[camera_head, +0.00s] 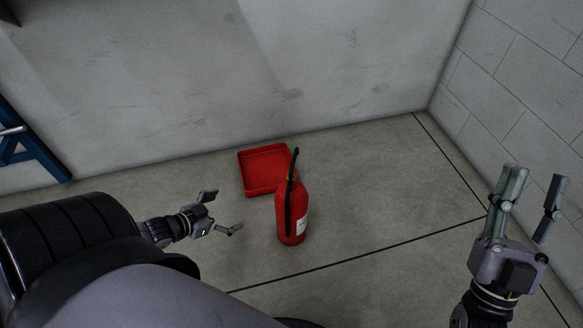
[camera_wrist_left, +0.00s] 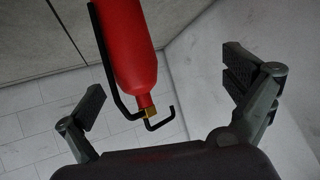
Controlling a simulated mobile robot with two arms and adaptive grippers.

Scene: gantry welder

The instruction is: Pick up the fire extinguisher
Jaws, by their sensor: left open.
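A red fire extinguisher (camera_head: 293,212) with a black hose, black handle and white label stands upright on the floor in the head view. My left gripper (camera_head: 222,211) is open and empty, just to the left of the extinguisher and apart from it. In the left wrist view the extinguisher (camera_wrist_left: 126,45) shows between the spread fingers of my left gripper (camera_wrist_left: 170,95), beyond them, with its brass neck and black handle visible. My right gripper (camera_head: 527,200) is at the right of the head view, fingers spread, open and empty, far from the extinguisher.
A red open tray (camera_head: 243,172) lies on the floor behind the extinguisher, near the back wall (camera_head: 300,70). A block wall (camera_head: 520,80) bounds the right side. A blue frame (camera_head: 30,145) stands at the far left. The floor between extinguisher and right gripper is clear.

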